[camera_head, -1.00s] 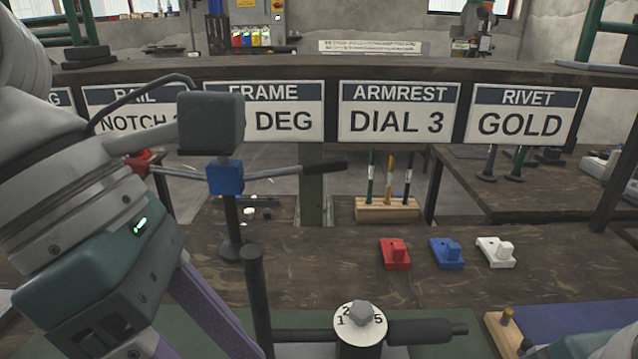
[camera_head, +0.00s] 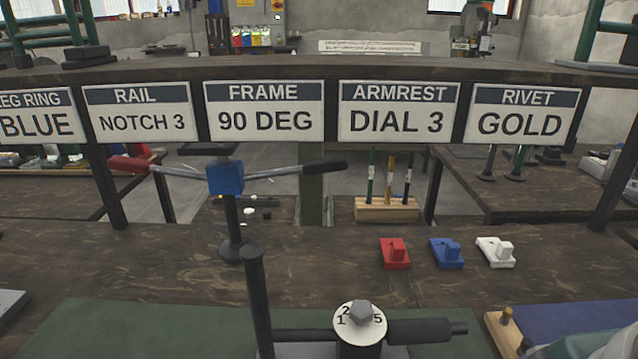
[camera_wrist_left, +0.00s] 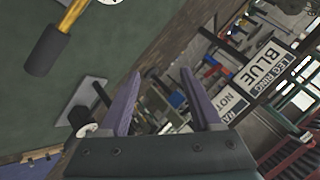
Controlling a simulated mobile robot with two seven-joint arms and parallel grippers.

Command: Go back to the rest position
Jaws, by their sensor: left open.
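My left gripper (camera_wrist_left: 160,100) shows in the left wrist view with its two purple fingers spread apart and nothing between them. It is out of the head view. In the head view a press with a numbered dial (camera_head: 360,322) stands at the front, with an upright dark post (camera_head: 257,300) beside it. Behind it stands a post with a blue block (camera_head: 225,177) and side handles. My right gripper does not show as a gripper in either view.
Red (camera_head: 395,254), blue (camera_head: 446,254) and white (camera_head: 496,252) blocks sit on the bench. A wooden rack (camera_head: 387,210) holds several tools behind them. Signs, including the frame sign (camera_head: 264,111), hang along the back rail. A yellow-handled hammer (camera_wrist_left: 45,48) shows in the left wrist view.

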